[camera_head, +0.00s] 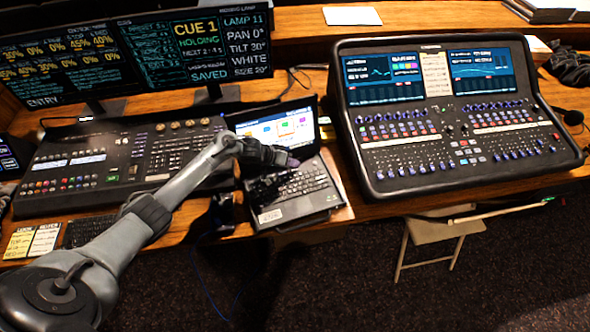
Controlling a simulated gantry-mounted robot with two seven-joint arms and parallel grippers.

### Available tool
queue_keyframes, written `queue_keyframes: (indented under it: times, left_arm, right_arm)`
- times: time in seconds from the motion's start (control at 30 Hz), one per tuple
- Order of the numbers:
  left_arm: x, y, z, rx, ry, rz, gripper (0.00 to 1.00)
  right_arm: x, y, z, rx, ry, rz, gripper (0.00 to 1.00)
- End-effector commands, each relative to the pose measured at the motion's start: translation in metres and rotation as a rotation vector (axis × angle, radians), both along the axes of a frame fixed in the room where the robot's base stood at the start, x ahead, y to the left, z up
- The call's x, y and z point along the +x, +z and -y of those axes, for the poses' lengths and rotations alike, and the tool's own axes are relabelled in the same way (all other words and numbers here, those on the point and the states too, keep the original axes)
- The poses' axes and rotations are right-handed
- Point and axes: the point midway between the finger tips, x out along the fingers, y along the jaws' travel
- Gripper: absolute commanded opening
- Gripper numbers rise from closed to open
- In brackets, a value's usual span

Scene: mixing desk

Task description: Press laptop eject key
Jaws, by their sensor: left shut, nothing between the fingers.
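A small dark laptop (312,200) stands open on the wooden desk between two consoles, its lit screen (297,128) facing the front. My left arm comes in from the lower left, and my left gripper (292,162) is over the laptop, in front of the lower part of the screen and near the back of the keyboard. The gripper is shut and holds nothing. It hides part of the screen and the upper left keys. I cannot make out the eject key or tell whether the fingertips touch a key. My right gripper is not in view.
A lighting console (160,150) with two monitors (200,45) behind it stands left of the laptop. A large mixing console (455,145) stands close on the right. A folding chair (432,230) is below the desk's front edge.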

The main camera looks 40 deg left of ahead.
Motion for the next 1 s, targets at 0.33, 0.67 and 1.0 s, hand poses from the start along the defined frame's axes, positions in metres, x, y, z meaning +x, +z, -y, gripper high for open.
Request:
queue_keyframes:
  times: [0.33,0.67,1.0]
  left_arm:
    - [0.0000,-0.0016,0.0000,0.000,0.000,0.000,0.00]
    - [0.0001,-0.0086,0.0002,-0.001,0.000,0.000,0.00]
    - [0.0001,-0.0087,0.0000,0.000,0.000,0.000,0.00]
  right_arm:
    - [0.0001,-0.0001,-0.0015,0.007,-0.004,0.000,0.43]
    - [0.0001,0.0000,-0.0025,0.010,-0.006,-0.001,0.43]
    - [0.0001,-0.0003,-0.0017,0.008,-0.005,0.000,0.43]
